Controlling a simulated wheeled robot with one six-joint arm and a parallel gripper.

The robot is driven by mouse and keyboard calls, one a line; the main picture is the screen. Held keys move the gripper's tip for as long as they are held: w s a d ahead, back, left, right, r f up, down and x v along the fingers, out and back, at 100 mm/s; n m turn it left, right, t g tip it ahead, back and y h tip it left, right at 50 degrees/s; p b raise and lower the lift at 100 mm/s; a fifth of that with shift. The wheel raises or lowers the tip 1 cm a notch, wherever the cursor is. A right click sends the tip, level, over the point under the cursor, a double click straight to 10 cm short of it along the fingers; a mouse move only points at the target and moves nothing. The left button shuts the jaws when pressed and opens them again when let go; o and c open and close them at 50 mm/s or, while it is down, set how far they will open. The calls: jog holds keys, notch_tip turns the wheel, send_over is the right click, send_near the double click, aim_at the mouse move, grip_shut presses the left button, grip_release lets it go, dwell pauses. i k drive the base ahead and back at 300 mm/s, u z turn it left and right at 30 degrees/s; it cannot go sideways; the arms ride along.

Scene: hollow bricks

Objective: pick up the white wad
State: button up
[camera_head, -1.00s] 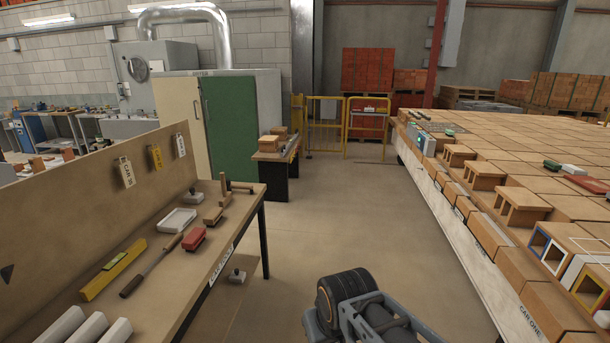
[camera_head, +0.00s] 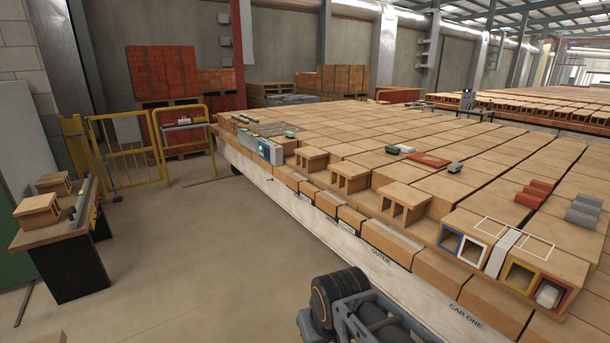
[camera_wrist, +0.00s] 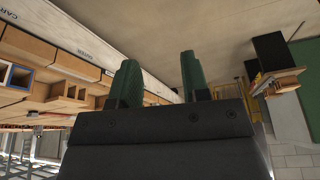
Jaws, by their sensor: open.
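A white wad (camera_head: 547,294) sits inside the red-edged opening of a hollow brick at the near right end of the car, in the head view. The opening's walls hide part of it. The wad does not show in the wrist view. My gripper (camera_wrist: 158,76) shows in the wrist view with its two green fingers apart and nothing between them. In the head view only my arm shows at the bottom middle, well left of the wad; the fingertips are not seen there.
Openings edged blue (camera_head: 449,239), white (camera_head: 471,252) and yellow (camera_head: 517,277) lie left of the red one. Red blocks (camera_head: 534,193) and grey blocks (camera_head: 583,211) rest on the car top. A small table (camera_head: 62,243) stands left; the floor between is clear.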

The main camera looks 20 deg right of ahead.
aim_at(547, 297)
jog(key=z, duration=1.25)
jog(key=i, duration=1.25)
jog(key=z, duration=1)
